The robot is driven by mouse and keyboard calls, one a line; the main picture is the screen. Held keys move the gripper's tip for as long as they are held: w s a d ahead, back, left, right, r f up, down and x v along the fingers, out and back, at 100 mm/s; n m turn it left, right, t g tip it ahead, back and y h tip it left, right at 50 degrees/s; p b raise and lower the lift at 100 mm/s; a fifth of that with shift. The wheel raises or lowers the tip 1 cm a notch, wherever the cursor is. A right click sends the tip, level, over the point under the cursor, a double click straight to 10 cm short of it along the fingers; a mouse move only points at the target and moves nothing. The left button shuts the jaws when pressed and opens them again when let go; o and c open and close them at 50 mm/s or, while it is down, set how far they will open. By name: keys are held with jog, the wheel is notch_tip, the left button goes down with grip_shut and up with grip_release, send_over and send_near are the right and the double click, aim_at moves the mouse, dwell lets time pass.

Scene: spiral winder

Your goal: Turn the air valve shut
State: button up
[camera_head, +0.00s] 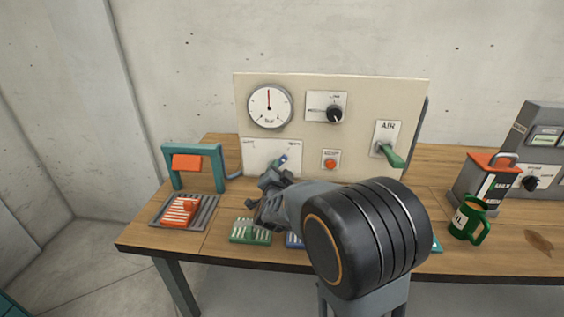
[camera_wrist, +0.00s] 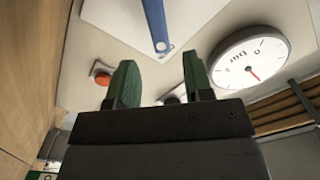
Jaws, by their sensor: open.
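A green lever (camera_head: 390,155) angles down to the right from the plate marked AIR (camera_head: 386,131) at the panel's right side. A second lever, blue-tipped (camera_head: 283,159), stands out from a white plate (camera_head: 258,154) at the panel's lower left; the plate's small lettering is hard to read. My gripper (camera_head: 277,180) is just below and in front of this blue lever, well left of the green one. In the wrist view, its green fingers (camera_wrist: 160,78) are apart and empty. The blue lever (camera_wrist: 155,25) shows beyond them, its end in line with the gap.
The panel (camera_head: 350,90) also holds a round gauge (camera_head: 269,106), a black knob (camera_head: 334,114) and a red button (camera_head: 330,163). A teal frame (camera_head: 195,166) and tray stand left. A green mug (camera_head: 468,219) and an orange-topped box (camera_head: 483,181) stand right.

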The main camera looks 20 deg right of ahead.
aim_at(282, 162)
jog(key=shift+x, duration=3.15)
grip_shut()
